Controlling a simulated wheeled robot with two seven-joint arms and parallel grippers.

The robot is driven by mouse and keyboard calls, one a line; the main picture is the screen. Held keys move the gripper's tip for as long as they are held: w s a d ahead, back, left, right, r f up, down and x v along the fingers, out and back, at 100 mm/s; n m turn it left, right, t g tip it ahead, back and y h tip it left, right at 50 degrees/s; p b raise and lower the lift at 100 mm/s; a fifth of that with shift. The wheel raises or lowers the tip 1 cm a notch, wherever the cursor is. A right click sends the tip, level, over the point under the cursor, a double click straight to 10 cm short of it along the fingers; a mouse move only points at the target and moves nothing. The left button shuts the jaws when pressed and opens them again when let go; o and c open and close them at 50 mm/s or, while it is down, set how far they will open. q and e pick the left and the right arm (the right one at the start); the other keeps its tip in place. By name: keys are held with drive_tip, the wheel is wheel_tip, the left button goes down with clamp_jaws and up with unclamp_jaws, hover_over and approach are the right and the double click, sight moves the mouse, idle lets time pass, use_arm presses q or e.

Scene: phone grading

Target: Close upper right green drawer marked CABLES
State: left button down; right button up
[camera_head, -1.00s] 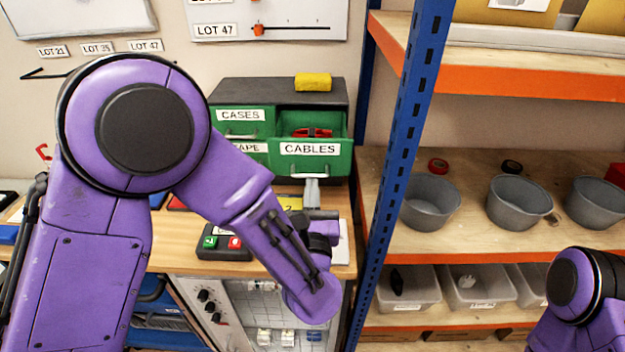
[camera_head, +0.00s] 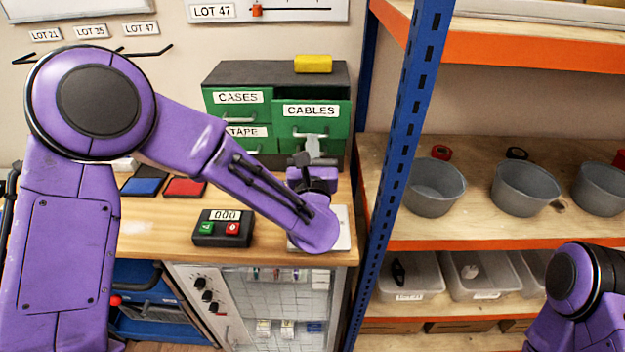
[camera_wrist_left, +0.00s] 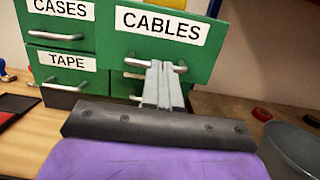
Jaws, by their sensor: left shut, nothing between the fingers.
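The green drawer marked CABLES (camera_head: 312,112) is at the upper right of the small cabinet (camera_head: 230,75). Its front stands a little forward of the CASES drawer front, so it is partly open; its inside is hidden. In the left wrist view the CABLES front (camera_wrist_left: 205,52) fills the upper middle, with its silver handle (camera_wrist_left: 180,69) along the lower edge. My left gripper (camera_head: 312,146) is shut and empty, its fingertips in front of the handle; they also show in the left wrist view (camera_wrist_left: 162,68). I cannot tell whether they touch. My right gripper is out of view.
The CASES drawer (camera_head: 238,97) and TAPE drawer (camera_head: 245,131) are beside it. A yellow block (camera_head: 313,63) lies on the cabinet. A button box (camera_head: 223,228) stands on the bench. A blue rack post (camera_head: 400,150) rises close on the right, with grey bowls on shelves.

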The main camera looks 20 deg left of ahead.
sight(313, 127)
use_arm(q)
drive_tip(key=b+x, duration=0.1)
drive_tip(key=x, duration=0.1)
drive_tip(key=b+x, duration=0.1)
drive_tip(key=x, duration=0.1)
drive_tip(key=f+x, duration=0.1)
drive_tip(key=x, duration=0.2)
drive_tip(key=shift+f+b, duration=0.1)
drive_tip(key=shift+b, duration=0.3)
drive_tip(key=shift+r, duration=0.3)
